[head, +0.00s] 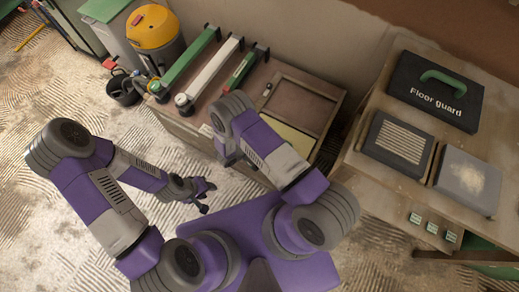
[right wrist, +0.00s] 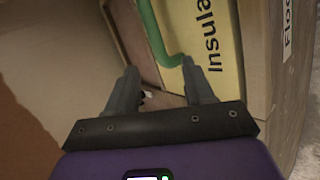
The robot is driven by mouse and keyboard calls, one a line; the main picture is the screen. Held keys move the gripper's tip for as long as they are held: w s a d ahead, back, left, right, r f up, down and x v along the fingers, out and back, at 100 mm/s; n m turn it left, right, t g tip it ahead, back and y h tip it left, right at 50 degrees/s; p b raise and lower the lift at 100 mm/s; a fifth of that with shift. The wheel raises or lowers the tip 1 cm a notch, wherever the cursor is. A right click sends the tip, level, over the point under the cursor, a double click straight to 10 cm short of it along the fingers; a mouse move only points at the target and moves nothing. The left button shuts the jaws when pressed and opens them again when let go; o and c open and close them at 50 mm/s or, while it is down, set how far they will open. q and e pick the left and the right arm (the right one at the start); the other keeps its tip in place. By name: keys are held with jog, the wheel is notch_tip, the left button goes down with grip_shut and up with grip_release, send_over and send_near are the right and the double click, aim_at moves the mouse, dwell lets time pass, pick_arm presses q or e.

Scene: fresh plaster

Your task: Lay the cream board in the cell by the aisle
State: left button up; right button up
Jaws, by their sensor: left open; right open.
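The cream board (right wrist: 208,45), lettered "Insula…" with a green handle (right wrist: 156,35), lies ahead of my open right gripper (right wrist: 160,85) in the right wrist view. The handle's lower end shows between the fingertips, near the right finger; I cannot tell whether they touch. In the head view a cream patch (head: 291,139), seemingly this board, shows in a wooden tray beyond my right arm, which hides the rest and the right gripper's tips. The brown cell (head: 300,104) behind it looks empty. My left gripper (head: 205,197) is open and empty, low over the floor.
The right table holds a dark "Floor guard" board (head: 436,90), a striped grey block (head: 398,139) and a dusty grey slab (head: 468,181). Several long tools (head: 212,75) lie on the left bench. A yellow-topped vacuum (head: 153,33) and a black bucket (head: 122,89) stand beside it.

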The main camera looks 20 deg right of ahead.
jog(key=s+a+r+m+g+y, duration=0.1)
jog(key=s+a+r+m+y, duration=0.2)
jog(key=s+y, duration=0.4)
jog(key=s+a+r+m+g+y, duration=0.2)
jog(key=s+a+r+m+y, duration=0.1)
jog(key=s+y, duration=0.4)
notch_tip(320, 180, up, 2)
jog(key=shift+s+a+r+m, duration=0.2)
jog(key=shift+a+r+m, duration=0.05)
jog(key=shift+m, duration=0.45)
notch_tip(320, 180, up, 7)
jog(key=p, duration=0.6)
jog(key=shift+f+p, duration=0.2)
jog(key=shift+p, duration=0.1)
